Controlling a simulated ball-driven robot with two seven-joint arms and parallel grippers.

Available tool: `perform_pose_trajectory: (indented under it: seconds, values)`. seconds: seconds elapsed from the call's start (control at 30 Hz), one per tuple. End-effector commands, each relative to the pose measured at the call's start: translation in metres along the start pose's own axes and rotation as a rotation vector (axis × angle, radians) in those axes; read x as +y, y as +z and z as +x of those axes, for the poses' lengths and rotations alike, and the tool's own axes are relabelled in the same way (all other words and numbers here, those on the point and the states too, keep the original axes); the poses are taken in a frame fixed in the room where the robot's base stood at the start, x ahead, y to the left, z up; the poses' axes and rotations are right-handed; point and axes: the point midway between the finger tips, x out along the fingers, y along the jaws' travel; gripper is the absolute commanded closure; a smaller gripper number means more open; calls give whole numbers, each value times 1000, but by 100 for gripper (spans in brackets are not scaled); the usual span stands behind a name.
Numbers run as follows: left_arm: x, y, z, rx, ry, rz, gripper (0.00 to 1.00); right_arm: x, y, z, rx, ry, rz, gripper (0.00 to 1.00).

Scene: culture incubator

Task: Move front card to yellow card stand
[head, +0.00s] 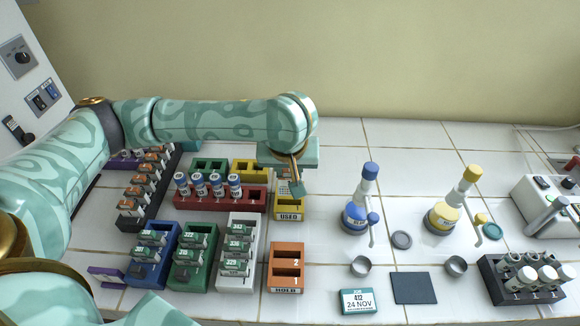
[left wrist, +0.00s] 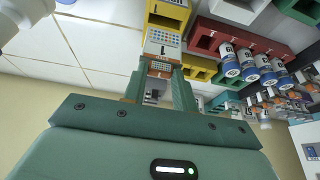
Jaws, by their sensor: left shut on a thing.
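The yellow card stand (head: 289,213), marked USED, stands at the middle of the bench, behind the orange stand. It also shows at the top of the left wrist view (left wrist: 168,14). My left gripper (head: 297,188) reaches over it from behind, pointing down. In the left wrist view its fingers (left wrist: 163,76) are shut on a small card with a grid print (left wrist: 159,68). Whether the held card's lower edge sits in a slot is hidden. My right gripper is not in view.
The orange HOLD stand (head: 286,278) is in front, with no card visible in it. A red rack with vials (head: 248,200) is close on the left. White (head: 229,281), green (head: 186,279) and blue racks hold cassettes.

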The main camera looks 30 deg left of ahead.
Motion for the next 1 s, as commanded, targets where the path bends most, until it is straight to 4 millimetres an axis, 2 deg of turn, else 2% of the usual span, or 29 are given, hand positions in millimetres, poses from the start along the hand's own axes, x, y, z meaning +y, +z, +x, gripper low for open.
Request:
perform_pose_trajectory:
  seconds: [0.7, 1.0]
  values:
    - [0, 10, 25, -1, 0, 0, 100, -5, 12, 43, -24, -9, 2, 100]
    - [0, 16, 38, -1, -1, 0, 100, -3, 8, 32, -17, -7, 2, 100]
